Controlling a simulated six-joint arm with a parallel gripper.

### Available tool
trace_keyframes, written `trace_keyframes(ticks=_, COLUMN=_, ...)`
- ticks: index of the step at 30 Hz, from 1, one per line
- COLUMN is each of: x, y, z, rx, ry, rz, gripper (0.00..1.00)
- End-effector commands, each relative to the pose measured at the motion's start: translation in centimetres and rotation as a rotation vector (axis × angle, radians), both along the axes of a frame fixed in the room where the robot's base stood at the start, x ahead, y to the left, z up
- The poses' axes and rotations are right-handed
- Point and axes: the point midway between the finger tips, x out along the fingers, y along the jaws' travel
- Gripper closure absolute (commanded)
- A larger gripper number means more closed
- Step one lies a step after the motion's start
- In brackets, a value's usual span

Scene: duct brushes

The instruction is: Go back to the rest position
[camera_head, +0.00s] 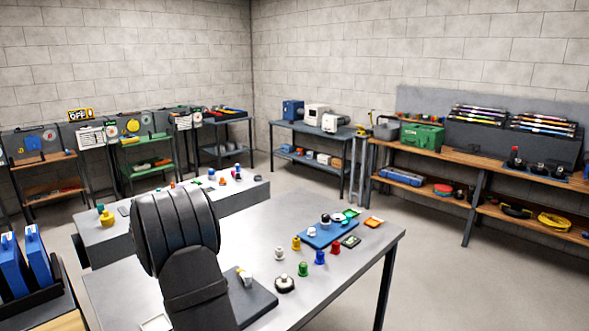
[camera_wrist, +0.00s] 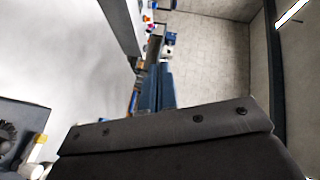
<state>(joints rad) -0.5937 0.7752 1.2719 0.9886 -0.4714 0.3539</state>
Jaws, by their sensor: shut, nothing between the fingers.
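My gripper (camera_wrist: 165,140) fills the lower part of the wrist view as a dark block with a bolted edge, seen very close. It is shut, with nothing held. In the head view my dark arm with a ribbed, rounded joint rises over the left part of the grey table (camera_head: 345,243); the gripper's fingertips cannot be made out there. A dark flat pad (camera_head: 262,303) lies on the table just right of my arm, with a small pale and yellow piece (camera_head: 245,277) on it. The arm hides part of the table behind it.
Several small colored pieces, including a green one (camera_head: 303,269) and a blue one (camera_head: 320,257), stand on the table. A blue tray (camera_head: 330,234) with parts lies farther right. A low grey bench (camera_head: 110,236) stands behind the arm. The table's right front is clear.

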Motion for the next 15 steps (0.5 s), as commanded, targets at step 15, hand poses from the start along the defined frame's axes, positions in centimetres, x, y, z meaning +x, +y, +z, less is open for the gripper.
trace_keyframes(ticks=15, x=0.2, y=-3.0, z=-0.1, rx=0.199, ry=0.029, rz=-0.277, gripper=1.00)
